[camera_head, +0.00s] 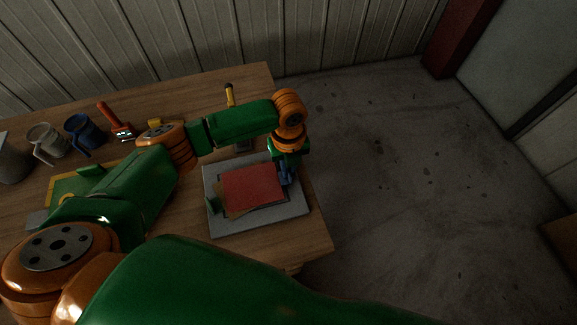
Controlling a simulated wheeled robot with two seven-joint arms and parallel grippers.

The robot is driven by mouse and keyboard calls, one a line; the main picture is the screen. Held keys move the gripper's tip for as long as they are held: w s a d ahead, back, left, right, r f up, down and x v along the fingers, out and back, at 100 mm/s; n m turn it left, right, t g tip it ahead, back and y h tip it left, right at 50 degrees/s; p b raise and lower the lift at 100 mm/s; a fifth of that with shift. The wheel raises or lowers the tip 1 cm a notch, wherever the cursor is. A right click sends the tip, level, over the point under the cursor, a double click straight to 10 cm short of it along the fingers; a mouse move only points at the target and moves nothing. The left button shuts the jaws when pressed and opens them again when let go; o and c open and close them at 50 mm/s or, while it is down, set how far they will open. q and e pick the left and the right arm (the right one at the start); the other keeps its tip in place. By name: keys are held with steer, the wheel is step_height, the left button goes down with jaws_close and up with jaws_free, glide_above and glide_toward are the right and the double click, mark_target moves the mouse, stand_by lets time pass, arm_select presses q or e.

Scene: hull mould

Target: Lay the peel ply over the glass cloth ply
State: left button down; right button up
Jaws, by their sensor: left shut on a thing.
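The red ply (252,186), which looks like the peel ply, lies over a tan ply (233,210). My right gripper is out of view.
A yellow-handled tool (230,95) lies behind my left arm. A red-handled brush (115,122), a blue mug (84,132) and a grey mug (47,141) stand at the left. A green-yellow board (65,188) lies nearby.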

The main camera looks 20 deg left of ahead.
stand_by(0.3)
arm_select(q)
steer(key=shift+c, duration=1.8)
jaws_free()
step_height(320, 180, up, 7)
steer(key=p, duration=0.8)
steer(key=shift+r, duration=0.15)
steer(key=shift+f, duration=0.25)
